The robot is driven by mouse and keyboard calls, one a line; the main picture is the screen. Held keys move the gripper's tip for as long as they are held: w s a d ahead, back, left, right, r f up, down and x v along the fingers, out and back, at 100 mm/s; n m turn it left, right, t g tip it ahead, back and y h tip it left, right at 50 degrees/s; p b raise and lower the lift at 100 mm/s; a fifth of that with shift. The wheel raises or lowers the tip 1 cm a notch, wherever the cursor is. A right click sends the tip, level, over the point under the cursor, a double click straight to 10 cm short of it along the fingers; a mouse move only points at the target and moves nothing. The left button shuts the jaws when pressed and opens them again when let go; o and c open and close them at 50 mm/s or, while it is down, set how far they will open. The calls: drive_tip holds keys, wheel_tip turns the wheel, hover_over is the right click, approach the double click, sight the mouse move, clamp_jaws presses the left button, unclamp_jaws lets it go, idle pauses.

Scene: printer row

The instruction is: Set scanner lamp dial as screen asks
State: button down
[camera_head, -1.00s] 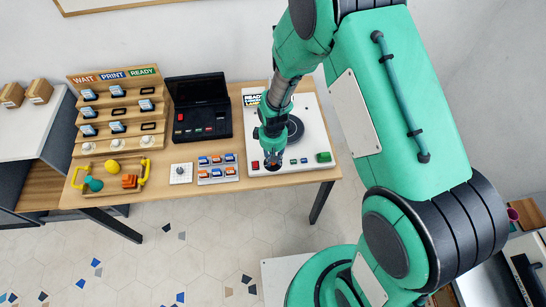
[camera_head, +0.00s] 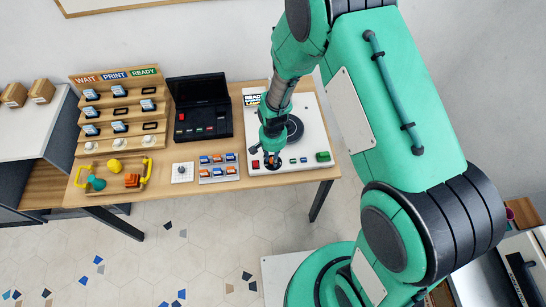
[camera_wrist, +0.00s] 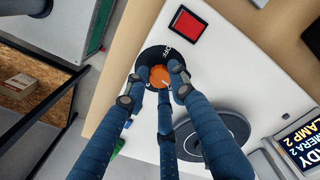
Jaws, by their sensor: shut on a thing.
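The white scanner panel (camera_head: 310,115) stands on the right end of the table. Its lamp dial is an orange knob (camera_wrist: 160,77) with a white mark, set in a black ring (camera_wrist: 153,55) where OFF can be read. My gripper (camera_wrist: 157,80) has its fingers around the knob, shut on it; the fingers hide part of the ring and its other markings. In the head view my gripper (camera_head: 272,161) is at the panel's front edge. The screen (camera_wrist: 300,138) is partly cut off in the wrist view; it reads "...DY", "...MERA 2", "LAMP 2".
A red button (camera_wrist: 187,25) sits beside the dial. A dark round disc (camera_wrist: 212,138) lies behind it, and a green button (camera_head: 323,156) is at the panel's right. Left of the panel are a block tray (camera_head: 218,173), a black case (camera_head: 200,121) and a labelled rack (camera_head: 118,110).

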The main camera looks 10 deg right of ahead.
drive_tip(key=m, duration=0.5)
drive_tip(key=shift+s+f, duration=0.1)
drive_tip(key=shift+s, duration=0.05)
drive_tip(key=shift+m+p, duration=0.3)
drive_tip(key=shift+m, duration=0.1)
drive_tip(key=c, duration=1.5)
unclamp_jaws()
drive_tip(key=shift+a, duration=0.1)
drive_tip(key=shift+o, duration=0.2)
drive_tip(key=shift+r, duration=0.25)
wheel_tip(320, 180, up, 12)
drive_tip(key=shift+f, duration=0.25)
